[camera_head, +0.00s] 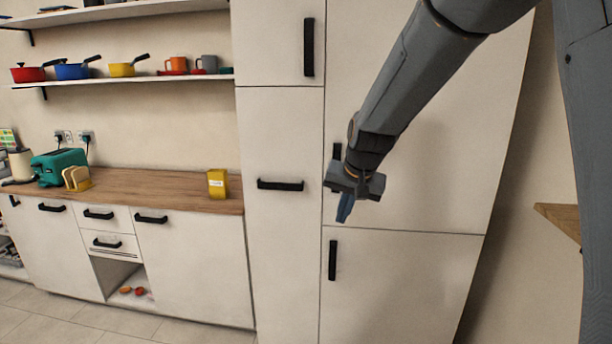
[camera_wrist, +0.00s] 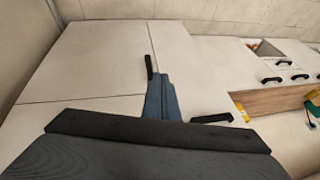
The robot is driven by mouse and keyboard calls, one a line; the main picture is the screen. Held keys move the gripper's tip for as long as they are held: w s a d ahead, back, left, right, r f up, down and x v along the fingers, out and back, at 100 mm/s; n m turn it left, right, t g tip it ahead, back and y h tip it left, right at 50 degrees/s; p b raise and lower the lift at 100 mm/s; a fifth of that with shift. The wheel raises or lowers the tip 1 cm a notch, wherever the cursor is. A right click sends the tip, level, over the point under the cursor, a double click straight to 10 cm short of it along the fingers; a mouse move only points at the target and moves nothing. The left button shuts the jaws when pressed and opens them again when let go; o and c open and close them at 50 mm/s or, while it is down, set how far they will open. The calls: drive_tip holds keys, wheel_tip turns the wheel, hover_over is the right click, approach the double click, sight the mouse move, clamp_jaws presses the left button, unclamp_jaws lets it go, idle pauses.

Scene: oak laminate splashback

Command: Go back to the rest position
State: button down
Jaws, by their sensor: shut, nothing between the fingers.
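My gripper (camera_head: 344,208) hangs from my arm in front of the tall white cabinet (camera_head: 420,150) in the head view. Its blue fingers are together and point downward, with nothing between them. In the wrist view the fingers (camera_wrist: 160,97) show as a narrow blue shape beyond the dark gripper body, with the cabinet fronts behind. The gripper appears apart from the cabinet, though the exact gap cannot be told.
Black handles (camera_head: 281,185) stick out from the cabinet doors. To the left, a wooden counter (camera_head: 150,190) holds a yellow box (camera_head: 217,184) and a green toaster (camera_head: 58,166). Shelves with pans and mugs hang above. The floor (camera_head: 60,318) in front is clear.

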drive_tip(key=s+d+f+n+g, duration=0.1)
drive_tip(key=s+d+f, duration=0.2)
drive_tip(key=s, duration=0.5)
drive_tip(key=s+d+f+n+g+h, duration=0.1)
drive_tip(key=s+d+f, duration=0.2)
drive_tip(key=s, duration=0.6)
drive_tip(key=s+d+f+g, duration=0.1)
drive_tip(key=s+d+f, duration=0.3)
drive_tip(key=s, duration=0.5)
drive_tip(key=shift+n+g+h, duration=0.3)
drive_tip(key=shift+n, duration=0.1)
drive_tip(key=shift+s+f, duration=0.1)
